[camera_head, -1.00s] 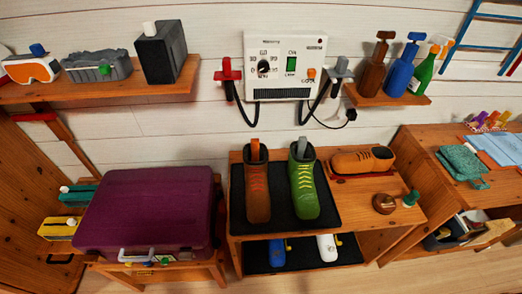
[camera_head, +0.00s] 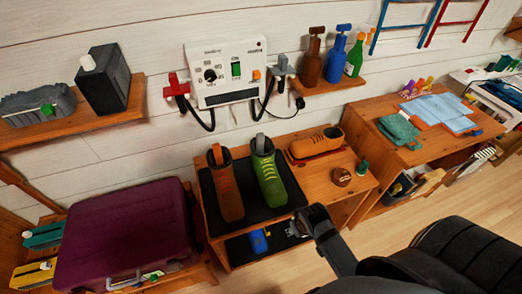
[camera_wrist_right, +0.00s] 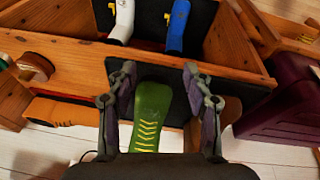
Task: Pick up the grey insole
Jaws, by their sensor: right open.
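A grey tab, which looks like the grey insole (camera_head: 260,143), sticks up out of the top of the green boot (camera_head: 270,178) on the upper black mat. The insole's lower part is hidden in the boot. My right gripper (camera_head: 300,222) is at the front edge of the bench, near the green boot's toe. In the right wrist view my right gripper (camera_wrist_right: 158,75) is open and empty, with the green boot (camera_wrist_right: 150,112) showing between its fingers. The insole does not show there. My left gripper is not in view.
A brown boot (camera_head: 226,190) with an orange tab stands beside the green one. An orange shoe (camera_head: 318,142) and a round brown tin (camera_head: 341,176) are to the right. A blue shoe (camera_head: 259,241) is on the lower shelf. A purple suitcase (camera_head: 125,232) stands at left.

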